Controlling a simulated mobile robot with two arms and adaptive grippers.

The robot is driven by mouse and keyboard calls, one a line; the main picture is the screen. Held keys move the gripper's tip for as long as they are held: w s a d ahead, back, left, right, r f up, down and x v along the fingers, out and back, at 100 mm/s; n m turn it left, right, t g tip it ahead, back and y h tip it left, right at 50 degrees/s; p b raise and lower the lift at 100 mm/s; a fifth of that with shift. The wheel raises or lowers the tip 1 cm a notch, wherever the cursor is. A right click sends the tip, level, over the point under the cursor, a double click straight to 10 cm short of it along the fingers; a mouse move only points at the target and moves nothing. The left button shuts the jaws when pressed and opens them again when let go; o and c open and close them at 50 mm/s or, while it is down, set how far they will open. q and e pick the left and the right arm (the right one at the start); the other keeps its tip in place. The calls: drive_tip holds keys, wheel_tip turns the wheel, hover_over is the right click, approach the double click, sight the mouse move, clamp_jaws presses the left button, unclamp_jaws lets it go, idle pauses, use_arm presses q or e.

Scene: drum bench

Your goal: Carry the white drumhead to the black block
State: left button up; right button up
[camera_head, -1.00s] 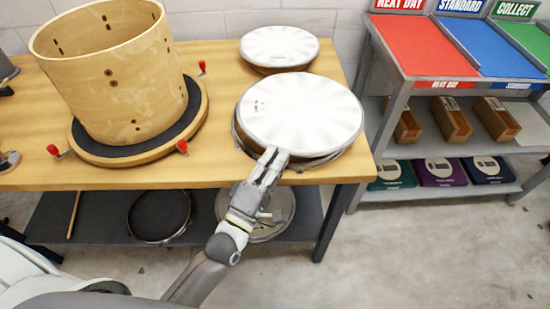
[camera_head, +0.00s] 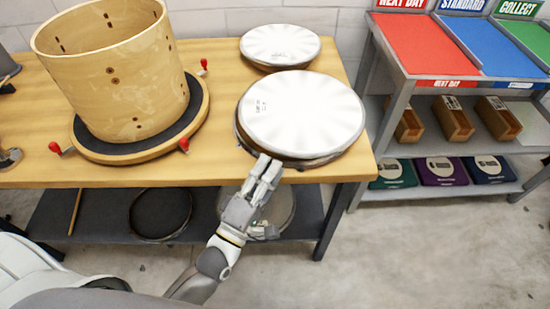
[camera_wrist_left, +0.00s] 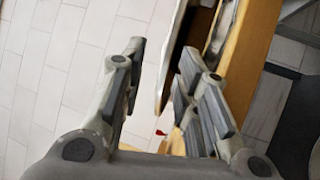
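The large white drumhead (camera_head: 302,112) lies at the front right of the wooden bench, on top of a darker round piece whose rim shows below it. A smaller white drumhead (camera_head: 280,46) lies behind it. My left gripper (camera_head: 269,165) is at the front edge of the large one, fingers pointing at its rim. In the left wrist view the fingers (camera_wrist_left: 160,62) are apart, with a pale and dark rim edge (camera_wrist_left: 172,55) showing between them; I cannot tell whether they touch it. I cannot make out a black block. My right gripper is not in view.
A wooden drum shell (camera_head: 115,75) stands on a round base with red handles at the bench's left. A lower shelf (camera_head: 103,212) holds round hoops. A grey rack (camera_head: 390,115) with coloured trays and boxes stands right of the bench.

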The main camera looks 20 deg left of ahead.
use_arm(q)
drive_tip(key=shift+v, duration=1.9)
drive_tip(key=s+a+f+m+g+y+p, duration=0.1)
drive_tip(key=s+f+m+g, duration=0.15)
drive_tip(key=f, duration=0.85)
drive_tip(key=s+a+f+m+g+y+p, duration=0.15)
drive_tip(key=f+m+g, duration=0.25)
drive_tip(key=f, duration=0.7)
drive_tip(key=s+a+f+m+g, duration=0.1)
drive_tip(key=s+f+m+g, duration=0.2)
drive_tip(key=f, duration=0.8)
drive_tip(key=s+a+f+m+g+y+p, duration=0.1)
drive_tip(key=s+a+f+m+g, duration=0.2)
drive_tip(key=s+f, duration=0.5)
drive_tip(key=s+a+f+m+g+y+p, duration=0.1)
drive_tip(key=s+a+f+m+g, duration=0.2)
drive_tip(key=s, duration=1.4)
wheel_tip(320, 180, down, 6)
drive_tip(key=m+g, duration=0.2)
drive_tip(key=g, duration=0.2)
drive_tip(key=shift+y, duration=0.35)
drive_tip(key=shift+s, duration=0.1)
